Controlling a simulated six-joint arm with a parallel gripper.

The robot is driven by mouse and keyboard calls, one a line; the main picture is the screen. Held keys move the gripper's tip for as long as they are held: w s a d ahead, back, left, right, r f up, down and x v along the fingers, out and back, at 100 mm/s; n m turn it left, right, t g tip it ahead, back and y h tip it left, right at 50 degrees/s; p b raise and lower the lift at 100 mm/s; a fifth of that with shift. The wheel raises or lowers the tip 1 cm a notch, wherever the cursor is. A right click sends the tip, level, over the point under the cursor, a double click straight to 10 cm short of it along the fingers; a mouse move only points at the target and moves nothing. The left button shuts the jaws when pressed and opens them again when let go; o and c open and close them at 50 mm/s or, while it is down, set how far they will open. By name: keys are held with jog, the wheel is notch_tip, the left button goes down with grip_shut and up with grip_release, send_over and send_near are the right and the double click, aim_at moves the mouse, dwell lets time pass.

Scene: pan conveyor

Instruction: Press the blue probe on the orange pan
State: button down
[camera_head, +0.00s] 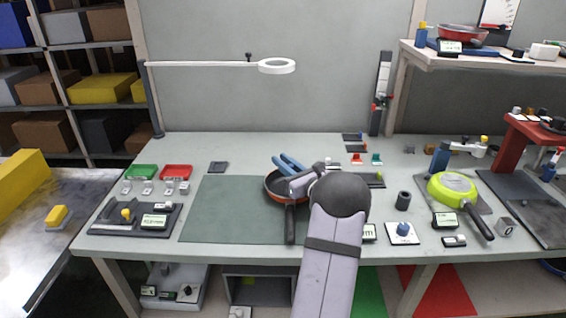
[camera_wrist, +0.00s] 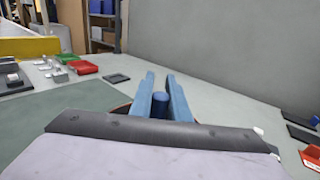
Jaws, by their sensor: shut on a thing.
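The orange pan (camera_head: 270,195) sits on the green mat near the middle of the table, its dark handle (camera_head: 290,222) pointing to the front. My arm and wrist hide its right side. My gripper (camera_head: 286,163) has two blue fingers, over the pan's back part. A bit of the pan's rim (camera_wrist: 121,109) shows just beyond my wrist. The probe's lower end is hidden, so I cannot tell whether it touches the pan.
A lime-green pan (camera_head: 453,183) lies at the right. A white card with a blue knob (camera_head: 403,229) and a dark cylinder (camera_head: 404,199) stand between the pans. Green (camera_head: 141,172) and red (camera_head: 176,172) trays are at the left. The left part of the mat (camera_head: 215,215) is clear.

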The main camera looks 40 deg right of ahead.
jog(key=shift+a+f+b, duration=0.15)
jog(key=shift+f+b, duration=0.65)
jog(key=shift+b, duration=0.4)
dwell(4.7)
jog(key=shift+r, duration=0.2)
jog(key=shift+r+p, duration=0.6)
jog(key=shift+r, duration=0.25)
jog(key=shift+r+p, duration=1.3)
jog(key=shift+r, duration=1.5)
jog(key=shift+d, duration=0.25)
